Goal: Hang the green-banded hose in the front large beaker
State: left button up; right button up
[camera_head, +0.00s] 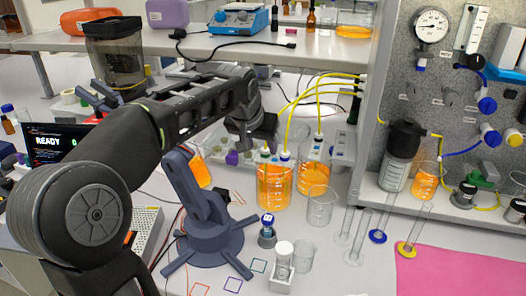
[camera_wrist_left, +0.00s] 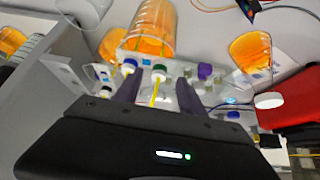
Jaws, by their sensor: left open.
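The front large beaker (camera_head: 273,192) holds orange liquid. Yellow hoses arch down from the rig to it and to the rear large beaker (camera_head: 313,172). A green-banded hose end (camera_head: 265,153) and a blue-banded hose end (camera_head: 285,155) show at the front beaker's rim; how deep they hang is unclear. My left gripper (camera_head: 262,143) is just above and left of these ends. In the left wrist view, its open fingers (camera_wrist_left: 160,82) stand either side of the green-and-white end (camera_wrist_left: 159,72), apart from it as far as I can tell. A blue-and-white end (camera_wrist_left: 128,66) lies beside the left finger.
A blue-grey legged stand (camera_head: 212,238) stands left of the front beaker. Empty glass beakers (camera_head: 321,208) and tall cylinders (camera_head: 358,238) stand to the right. A shelf (camera_head: 240,42) runs behind, and a pink mat (camera_head: 462,276) lies at front right.

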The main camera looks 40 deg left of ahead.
pick_arm(q)
jog(key=v, duration=0.3)
jog(key=shift+s+r, duration=0.15)
jog(key=shift+r, duration=0.1)
jog(key=shift+d+f, duration=0.1)
dwell(0.6)
